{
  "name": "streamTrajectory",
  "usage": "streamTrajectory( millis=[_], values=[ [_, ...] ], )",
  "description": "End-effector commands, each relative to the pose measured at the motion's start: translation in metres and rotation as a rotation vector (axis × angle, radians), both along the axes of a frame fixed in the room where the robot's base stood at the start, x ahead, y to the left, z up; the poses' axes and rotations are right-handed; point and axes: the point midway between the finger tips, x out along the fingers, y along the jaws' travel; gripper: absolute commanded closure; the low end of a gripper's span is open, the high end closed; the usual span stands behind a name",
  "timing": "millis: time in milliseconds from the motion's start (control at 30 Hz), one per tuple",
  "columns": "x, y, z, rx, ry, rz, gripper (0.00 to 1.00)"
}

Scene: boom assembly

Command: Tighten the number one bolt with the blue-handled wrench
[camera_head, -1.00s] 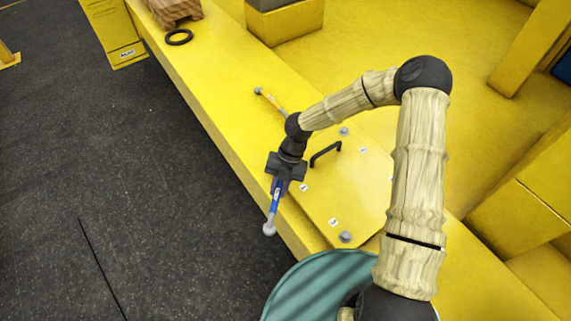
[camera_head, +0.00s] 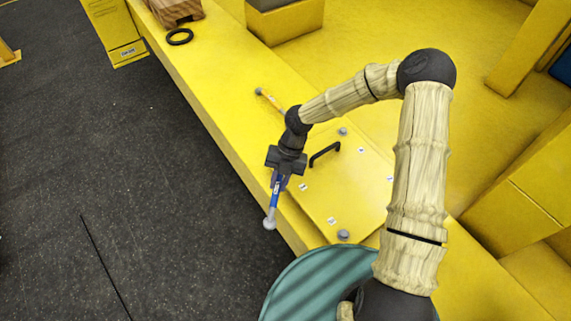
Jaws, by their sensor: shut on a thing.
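A wrench with a blue handle (camera_head: 275,191) and a silver head (camera_head: 269,223) is held in my gripper (camera_head: 280,180). My gripper is shut on the handle. The wrench points down in the picture, with its head over the edge of the yellow boom. A bolt (camera_head: 343,235) stands near the lower corner of the raised yellow plate (camera_head: 350,205), to the right of the wrench head and apart from it. Another bolt (camera_head: 342,131) is at the plate's upper side. Small white labels (camera_head: 332,220) lie beside the bolts; their numbers are too small to read.
A second wrench with an orange handle (camera_head: 272,101) lies on the yellow boom (camera_head: 225,100) behind my arm. A black handle (camera_head: 325,153) rises from the plate. A black ring (camera_head: 180,37) and a wooden block (camera_head: 177,10) are at the far end. Dark floor is clear at left.

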Motion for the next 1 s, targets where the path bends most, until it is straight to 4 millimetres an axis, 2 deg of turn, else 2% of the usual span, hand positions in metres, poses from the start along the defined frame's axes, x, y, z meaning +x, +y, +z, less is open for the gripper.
streamTrajectory(
  millis=[167,700,1000],
  values=[
    [0.0,0.0,0.005,0.001,0.0,0.0,1.0],
    [0.0,0.0,0.048,0.001,0.0,0.0,1.0],
    [0.0,0.0,0.05,0.001,0.0,0.0,1.0]
  ],
)
